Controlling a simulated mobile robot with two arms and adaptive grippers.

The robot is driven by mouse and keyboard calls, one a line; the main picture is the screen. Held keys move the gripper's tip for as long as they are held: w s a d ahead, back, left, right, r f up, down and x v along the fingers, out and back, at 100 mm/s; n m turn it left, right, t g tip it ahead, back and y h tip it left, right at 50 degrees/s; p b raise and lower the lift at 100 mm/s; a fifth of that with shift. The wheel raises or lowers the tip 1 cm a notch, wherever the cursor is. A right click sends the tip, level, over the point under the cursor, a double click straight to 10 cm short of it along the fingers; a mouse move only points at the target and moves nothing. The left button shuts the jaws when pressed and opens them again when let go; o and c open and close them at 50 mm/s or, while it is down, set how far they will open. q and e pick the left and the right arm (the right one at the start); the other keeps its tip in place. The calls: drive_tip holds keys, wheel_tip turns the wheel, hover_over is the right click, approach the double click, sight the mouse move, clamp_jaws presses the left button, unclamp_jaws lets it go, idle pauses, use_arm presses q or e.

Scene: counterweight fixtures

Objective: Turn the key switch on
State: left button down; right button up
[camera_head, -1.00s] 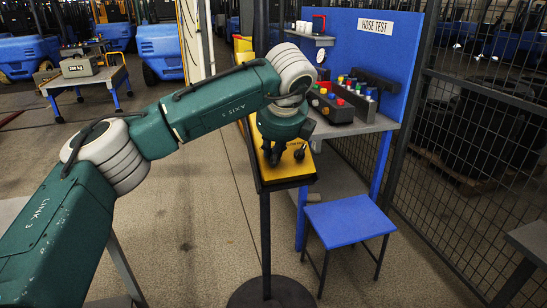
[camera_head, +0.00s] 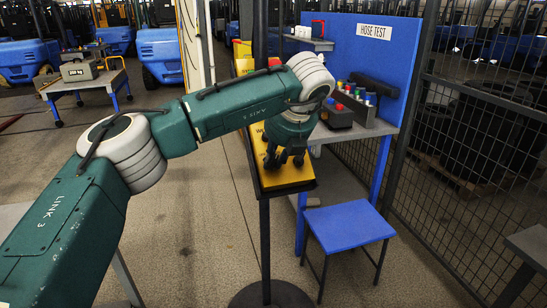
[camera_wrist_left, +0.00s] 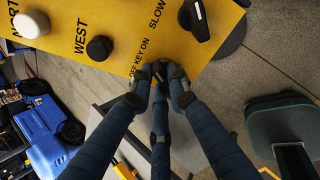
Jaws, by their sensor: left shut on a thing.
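The yellow control panel (camera_head: 285,178) stands on a dark post in the head view. In the left wrist view the panel (camera_wrist_left: 118,45) fills the top, with the words WEST, SLOW and OFF KEY ON. The key switch (camera_wrist_left: 158,68) is a small dark part at the panel's edge below the KEY label, mostly hidden by the fingers. My left gripper (camera_head: 276,160) is at the front part of the panel. In the left wrist view its dark fingertips (camera_wrist_left: 160,88) are closed around the key switch. The key's exact angle cannot be told. My right gripper is not in view.
A black knob (camera_wrist_left: 196,18) by SLOW, another black knob (camera_wrist_left: 99,47) and a white knob (camera_wrist_left: 32,25) stand up from the panel near the fingers. A blue stool (camera_head: 348,221) and the HOSE TEST bench (camera_head: 352,130) are to the right.

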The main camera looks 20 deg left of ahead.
use_arm(q)
drive_tip(key=shift+s+d+f+m, duration=0.1)
drive_tip(key=shift+f+m, duration=0.15)
drive_tip(key=shift+m, duration=0.35)
drive_tip(key=c, duration=1.7)
unclamp_jaws()
drive_tip(key=shift+s+r, duration=0.1)
drive_tip(key=shift+o, duration=0.2)
drive_tip(key=v, duration=1.1)
drive_tip(key=shift+d+r, duration=0.25)
drive_tip(key=shift+r, duration=0.15)
